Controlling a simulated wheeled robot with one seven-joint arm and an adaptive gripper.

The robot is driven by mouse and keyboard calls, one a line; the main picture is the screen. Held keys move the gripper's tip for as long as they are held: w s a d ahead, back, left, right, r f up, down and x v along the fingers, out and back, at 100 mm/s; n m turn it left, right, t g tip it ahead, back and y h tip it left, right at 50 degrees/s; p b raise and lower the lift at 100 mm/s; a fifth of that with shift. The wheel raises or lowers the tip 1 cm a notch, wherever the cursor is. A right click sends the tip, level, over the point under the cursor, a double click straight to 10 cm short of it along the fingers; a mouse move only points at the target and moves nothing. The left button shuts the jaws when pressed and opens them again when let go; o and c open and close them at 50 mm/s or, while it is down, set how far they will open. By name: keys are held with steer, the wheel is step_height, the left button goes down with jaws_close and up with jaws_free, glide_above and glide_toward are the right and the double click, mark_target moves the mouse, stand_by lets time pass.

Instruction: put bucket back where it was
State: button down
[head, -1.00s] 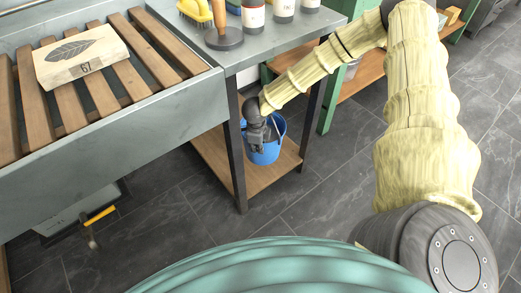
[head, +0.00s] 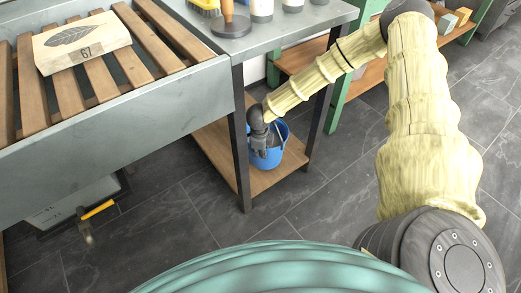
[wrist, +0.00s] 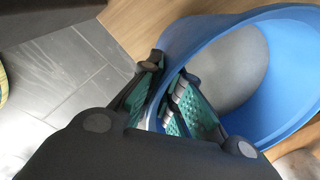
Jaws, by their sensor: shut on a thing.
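A blue bucket (head: 271,156) stands on or just at the low wooden shelf under the grey bench in the head view. My gripper (head: 260,150) reaches down to its near left side and partly hides it. In the wrist view my gripper (wrist: 170,100) is shut on the rim of the bucket (wrist: 292,112), with one finger outside the wall and the other inside. A large grey rounded thing (wrist: 232,65) shows inside the bucket. I cannot tell whether the bucket's base touches the shelf.
The wooden shelf (head: 208,145) has bare room to the left of the bucket. Dark bench legs (head: 240,140) stand close by. The bench top (head: 265,36) above holds several bottles and a round-based tool (head: 230,25).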

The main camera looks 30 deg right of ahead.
steer(key=shift+w+f+b, duration=0.15)
steer(key=shift+f+b, duration=0.6)
steer(key=shift+f, duration=1)
steer(key=c, duration=1.6)
jaws_free()
steer(key=shift+c, duration=0.2)
step_height(320, 180, up, 12)
steer(key=p, duration=0.4)
glide_above(261, 161)
steer(key=s+a, duration=0.1)
steer(key=shift+s+a+f, duration=0.1)
steer(key=shift+a, duration=0.05)
